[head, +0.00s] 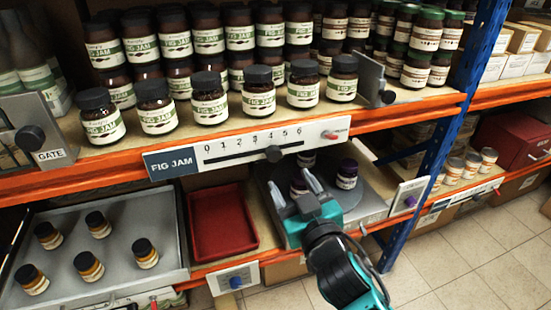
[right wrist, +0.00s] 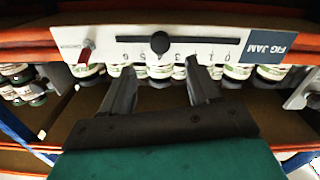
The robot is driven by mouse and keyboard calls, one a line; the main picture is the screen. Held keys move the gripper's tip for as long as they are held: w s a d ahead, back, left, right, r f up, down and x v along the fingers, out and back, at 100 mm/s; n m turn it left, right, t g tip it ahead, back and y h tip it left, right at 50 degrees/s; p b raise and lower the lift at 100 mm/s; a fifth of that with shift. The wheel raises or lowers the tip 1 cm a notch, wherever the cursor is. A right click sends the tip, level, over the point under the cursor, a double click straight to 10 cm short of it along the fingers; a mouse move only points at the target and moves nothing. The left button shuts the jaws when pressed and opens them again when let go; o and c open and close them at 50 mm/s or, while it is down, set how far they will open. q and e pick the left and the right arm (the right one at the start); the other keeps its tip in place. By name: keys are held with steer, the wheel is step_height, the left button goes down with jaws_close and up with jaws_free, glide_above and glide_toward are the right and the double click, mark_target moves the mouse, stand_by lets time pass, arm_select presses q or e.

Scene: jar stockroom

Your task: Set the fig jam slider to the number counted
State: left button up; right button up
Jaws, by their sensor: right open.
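The fig jam slider's white scale (head: 228,150) is on the shelf's front edge, marked 0 to 6, beside a dark FIG JAM label (head: 171,163). Its round black knob (head: 273,153) sits near the 4. The knob also shows in the right wrist view (right wrist: 160,42). Fig jam jars (head: 208,105) with dark lids and green-and-white labels stand in rows on the shelf above; some at the back are partly hidden. My right gripper (head: 289,178) is open and empty, below and apart from the knob; in the right wrist view its fingers (right wrist: 160,67) straddle the space below it. My left gripper is out of view.
A red confirm control (head: 333,135) is at the scale's right end. Below are a red tray (head: 219,221), a grey tray (head: 118,232) with several small jars, and a round turntable (head: 374,200) with purple-lidded jars. A blue post (head: 445,140) stands to the right.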

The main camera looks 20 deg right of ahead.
mark_target(275, 157)
steer(key=w, duration=0.9)
steer(key=shift+w+a, duration=0.15)
steer(key=shift+c, duration=0.4)
jaws_close()
